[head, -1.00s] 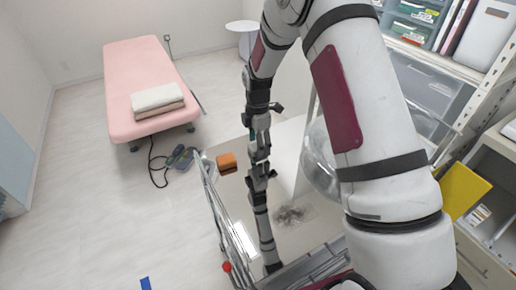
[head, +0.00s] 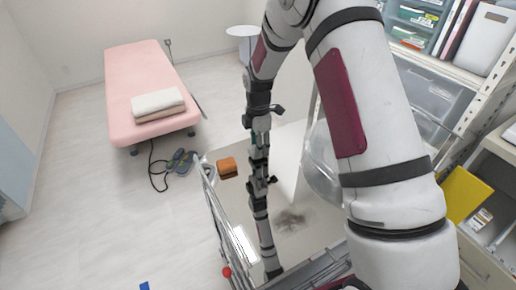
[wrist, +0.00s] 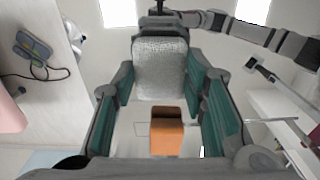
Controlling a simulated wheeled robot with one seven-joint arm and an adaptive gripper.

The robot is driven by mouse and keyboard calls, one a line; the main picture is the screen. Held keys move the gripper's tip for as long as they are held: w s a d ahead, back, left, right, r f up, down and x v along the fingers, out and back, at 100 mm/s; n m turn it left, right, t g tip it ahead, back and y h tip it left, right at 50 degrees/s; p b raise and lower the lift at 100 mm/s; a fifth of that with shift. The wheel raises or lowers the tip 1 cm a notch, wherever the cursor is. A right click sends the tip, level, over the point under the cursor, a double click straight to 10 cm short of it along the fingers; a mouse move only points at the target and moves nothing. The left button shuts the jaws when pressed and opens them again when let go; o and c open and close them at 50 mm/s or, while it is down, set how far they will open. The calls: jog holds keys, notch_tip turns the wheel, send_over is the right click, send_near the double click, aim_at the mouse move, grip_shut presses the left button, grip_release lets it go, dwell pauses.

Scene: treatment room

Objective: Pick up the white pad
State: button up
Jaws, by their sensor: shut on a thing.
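The white pad (wrist: 160,68) looks pale grey and speckled in the wrist view. It sits between the tips of my gripper's teal-lined fingers (wrist: 160,85), which are shut on it. In the head view my gripper (head: 259,150) points down over the shiny top of a metal cart (head: 307,225), which mirrors my arm below it. The pad cannot be made out there, and the gap between gripper and cart top is hard to judge.
An orange-brown block (head: 227,168) lies on the cart top, left of my gripper; it also shows in the wrist view (wrist: 166,138). A clear rounded container (head: 322,170) stands to the right. A pink bed (head: 150,85) is behind left, shelves (head: 470,100) at right.

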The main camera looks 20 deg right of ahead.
notch_tip(320, 180, up, 3)
jog(key=shift+f, duration=0.15)
jog(key=s, duration=1)
jog(key=s+r, duration=0.1)
jog(key=s, duration=0.5)
jog(key=shift+d+r, duration=0.1)
